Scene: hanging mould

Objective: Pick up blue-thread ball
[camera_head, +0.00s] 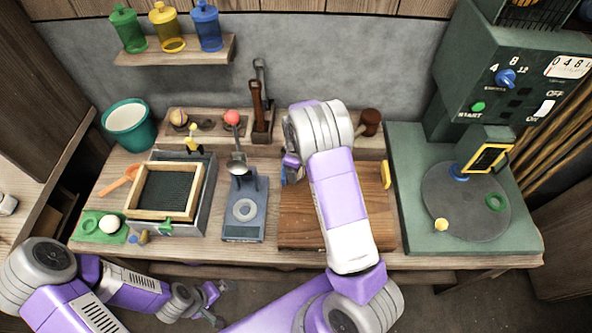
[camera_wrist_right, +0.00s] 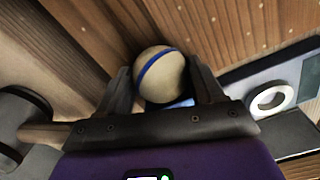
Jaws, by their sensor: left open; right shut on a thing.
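The blue-thread ball (camera_wrist_right: 160,78) is pale cream with a blue band around it. In the right wrist view it sits between the two fingers of my right gripper (camera_wrist_right: 162,85), which is shut on it. Planked wood shows behind the ball. In the head view my right arm covers the ball and most of that gripper, at the left part of the wooden board (camera_head: 300,235). My left gripper (camera_head: 219,302) is open and empty, low in front of the table's front edge.
A blue-grey stand with a white ring (camera_head: 243,210) is left of the board. A wood-framed tray (camera_head: 142,214), a green mat (camera_head: 84,231) with a white ball (camera_head: 109,224) and a teal bucket (camera_head: 131,125) are further left. A green machine (camera_head: 420,225) with a round plate stands right.

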